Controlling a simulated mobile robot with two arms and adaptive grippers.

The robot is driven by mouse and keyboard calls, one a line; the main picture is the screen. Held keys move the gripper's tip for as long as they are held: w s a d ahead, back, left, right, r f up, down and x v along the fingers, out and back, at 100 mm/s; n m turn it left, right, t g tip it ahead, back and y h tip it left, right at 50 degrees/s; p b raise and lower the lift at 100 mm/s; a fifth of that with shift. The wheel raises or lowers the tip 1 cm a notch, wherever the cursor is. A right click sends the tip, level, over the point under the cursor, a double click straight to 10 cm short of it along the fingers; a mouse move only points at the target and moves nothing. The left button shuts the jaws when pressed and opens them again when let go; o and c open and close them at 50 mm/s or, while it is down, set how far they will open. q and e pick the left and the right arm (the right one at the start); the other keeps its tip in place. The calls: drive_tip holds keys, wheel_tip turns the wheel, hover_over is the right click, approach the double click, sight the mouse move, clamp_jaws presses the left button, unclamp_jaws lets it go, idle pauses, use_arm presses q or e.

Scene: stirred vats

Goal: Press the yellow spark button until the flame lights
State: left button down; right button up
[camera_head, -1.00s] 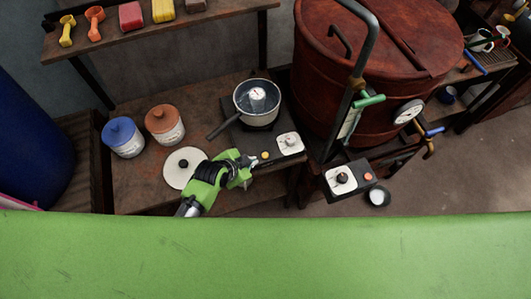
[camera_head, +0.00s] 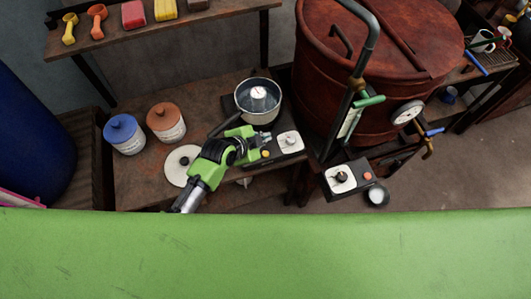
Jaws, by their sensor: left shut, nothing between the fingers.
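The yellow spark button (camera_head: 265,153) sits on the front of a small dark burner unit, left of its white dial (camera_head: 290,141). My left gripper (camera_head: 266,136) is shut and empty. Its tips show just behind the button in the picture, over the burner unit and in front of the pan; I cannot tell how high above the unit they are. A metal pan (camera_head: 257,97) stands on the burner, with a round gauge or disc inside. No flame shows; the burner under the pan is hidden. My right gripper is out of view.
A white lid (camera_head: 180,165), a blue jar (camera_head: 124,135) and an orange-brown jar (camera_head: 166,123) stand on the bench to the left. A large red vat (camera_head: 385,70) stands to the right. A second control box (camera_head: 350,178) with a dial and red button is at its front.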

use_arm(q)
drive_tip(key=b, duration=0.6)
hover_over(264, 155)
wheel_tip(264, 155, down, 7)
drive_tip(key=shift+r, duration=0.1)
drive_tip(key=shift+d+f+b, duration=0.1)
drive_tip(key=shift+f+b, duration=0.45)
drive_tip(key=shift+f, duration=0.2)
idle(0.3)
drive_tip(key=shift+f, duration=0.35)
